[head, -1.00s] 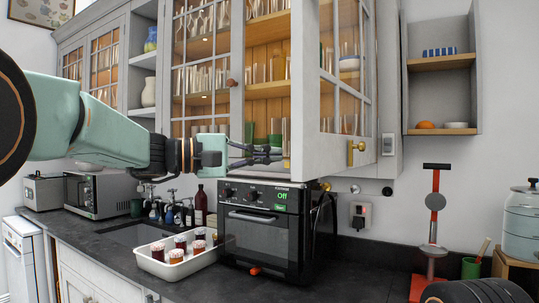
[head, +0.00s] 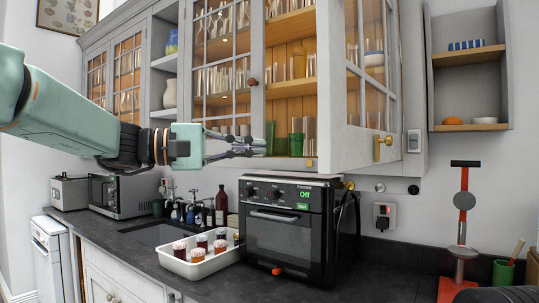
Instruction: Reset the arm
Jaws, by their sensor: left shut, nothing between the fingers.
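My left arm comes in from the left in the head view. Its gripper (head: 236,147) is shut and empty, with its fingers pointing right in front of the glazed cabinet (head: 341,140). A gap shows between my fingertips and that door. Glasses (head: 298,66) and green tumblers (head: 296,144) stand on the wooden shelves inside. My right gripper is not in view; a dark rounded part shows at the bottom right corner.
A black oven (head: 290,235) stands on the dark counter below the cabinet. A white tray (head: 200,268) with several jars is left of it, near bottles (head: 221,199) and a sink. A red-based stand (head: 460,230) is at right.

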